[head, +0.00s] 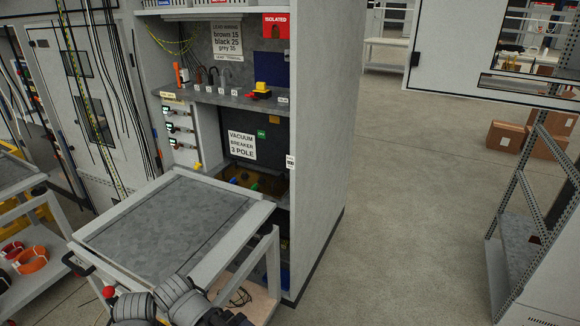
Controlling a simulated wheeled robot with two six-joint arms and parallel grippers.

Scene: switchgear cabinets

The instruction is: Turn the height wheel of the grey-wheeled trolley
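A trolley with a flat grey metal top (165,225) and a light frame stands in front of the open cabinet, its far edge close to the cabinet front. A black handle (78,266) sticks out at its left side. A red ball knob (108,291) shows near its front left corner; I cannot tell whether it belongs to the height wheel. No whole handwheel shows, and the trolley's castors are hidden. Grey and black arm links of mine cover the front edge at the bottom. I see no fingertips of either gripper.
The cabinet (325,150) holds a black breaker panel labelled "VACUUM BREAKER 3 POLE" (242,146). A second trolley (50,245) with cable coils stands at left. A metal shelf rack (520,220) and cardboard boxes (505,136) are at right. Floor (410,200) between is clear.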

